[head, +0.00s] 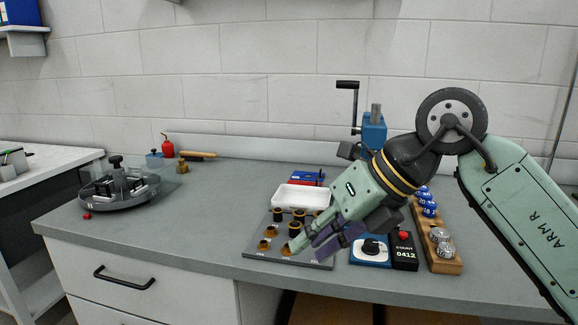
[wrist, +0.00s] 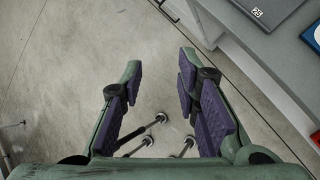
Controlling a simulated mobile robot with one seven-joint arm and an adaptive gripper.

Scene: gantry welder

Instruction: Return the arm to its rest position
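My gripper (head: 318,246) points down and to the left in front of the bench. In the wrist view its two fingers with purple pads (wrist: 160,68) stand apart with nothing between them. Bare floor shows below them, so the gripper is out past the bench's front edge. In the head view it covers part of the dark plate (head: 262,250).
The grey bench (head: 215,215) holds a white tray (head: 302,196), a blue press (head: 374,130), a blue-based dial box (head: 370,250), a counter (head: 404,252) and a wooden rack (head: 446,262). A round fixture (head: 120,190) stands left. Metal-ended rods (wrist: 160,118) show near the floor.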

